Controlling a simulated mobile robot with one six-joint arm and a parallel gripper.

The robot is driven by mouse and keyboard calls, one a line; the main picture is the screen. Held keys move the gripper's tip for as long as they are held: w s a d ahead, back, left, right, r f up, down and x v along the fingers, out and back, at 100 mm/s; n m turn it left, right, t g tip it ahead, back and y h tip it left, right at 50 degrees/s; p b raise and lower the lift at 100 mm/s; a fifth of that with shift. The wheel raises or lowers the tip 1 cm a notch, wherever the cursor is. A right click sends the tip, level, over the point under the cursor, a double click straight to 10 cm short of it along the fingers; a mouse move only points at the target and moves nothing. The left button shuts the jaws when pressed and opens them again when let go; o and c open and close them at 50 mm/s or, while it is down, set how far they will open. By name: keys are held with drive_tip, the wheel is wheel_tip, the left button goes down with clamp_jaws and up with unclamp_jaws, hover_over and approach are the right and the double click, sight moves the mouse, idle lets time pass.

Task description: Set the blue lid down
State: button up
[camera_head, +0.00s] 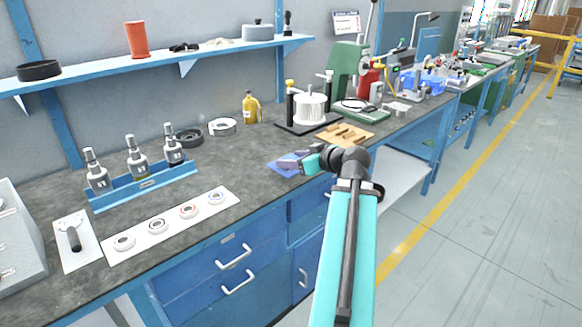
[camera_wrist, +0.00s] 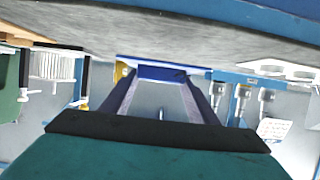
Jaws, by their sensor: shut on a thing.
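The blue lid (camera_head: 282,168) shows as a small flat blue shape by my fingertips, over the front part of the grey bench top (camera_head: 245,170) in the head view. My gripper (camera_head: 291,161) is shut on it. In the wrist view the blue lid (camera_wrist: 161,73) is a blue strip between the ends of my two dark fingers (camera_wrist: 160,88). Part of the lid is hidden by the fingers. I cannot tell whether the lid touches the bench top or hangs just above it.
A wooden board (camera_head: 355,139) lies right of my gripper, with a white spool on a black stand (camera_head: 310,108) behind. A yellow bottle (camera_head: 251,107) stands further back. Left are a blue rack (camera_head: 145,187) of several tools and a white strip (camera_head: 172,236) with several rings.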

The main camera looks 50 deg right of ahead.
drive_tip(key=shift+s+a+f+b, duration=0.1)
drive_tip(key=shift+s+a+b, duration=0.2)
drive_tip(key=shift+b, duration=1.75)
drive_tip(key=shift+s+a+b, duration=0.2)
drive_tip(key=shift+s+b, duration=0.1)
drive_tip(key=shift+b, duration=0.9)
drive_tip(key=shift+s+a+b, duration=0.1)
drive_tip(key=shift+b, duration=0.25)
drive_tip(key=shift+s+a+r+b, duration=0.25)
drive_tip(key=shift+b, duration=0.5)
